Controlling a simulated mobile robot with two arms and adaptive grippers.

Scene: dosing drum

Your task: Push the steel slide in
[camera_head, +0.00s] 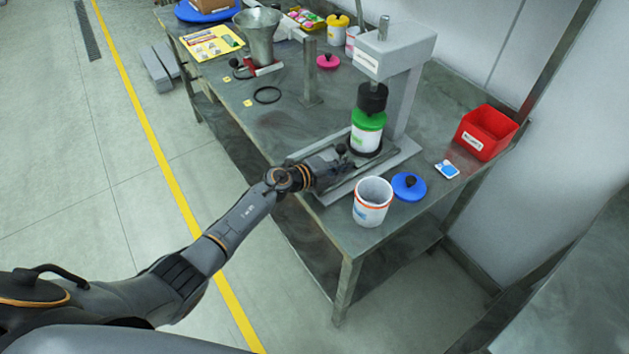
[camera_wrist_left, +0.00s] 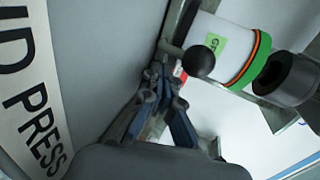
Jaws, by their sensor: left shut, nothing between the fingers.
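The white jar with a green lid (camera_head: 369,120) stands upright under the black press head (camera_head: 372,97). It also shows sideways in the left wrist view (camera_wrist_left: 222,42). The steel slide (camera_wrist_left: 176,28) lies under the jar, and my gripper covers part of it in the head view. Its black ball knob (camera_head: 341,149) sits in front of the jar and shows in the left wrist view (camera_wrist_left: 199,61). My left gripper (camera_head: 343,164) is shut and empty, low beside the knob. In the left wrist view its fingertips (camera_wrist_left: 165,75) are close to the knob; contact is unclear. My right gripper is out of view.
The grey press frame (camera_head: 404,45) rises behind the jar. An open white tub (camera_head: 373,203) and a blue lid (camera_head: 409,186) stand right of my gripper. A red bin (camera_head: 486,132) is at the right. A funnel (camera_head: 259,38) stands at the back left.

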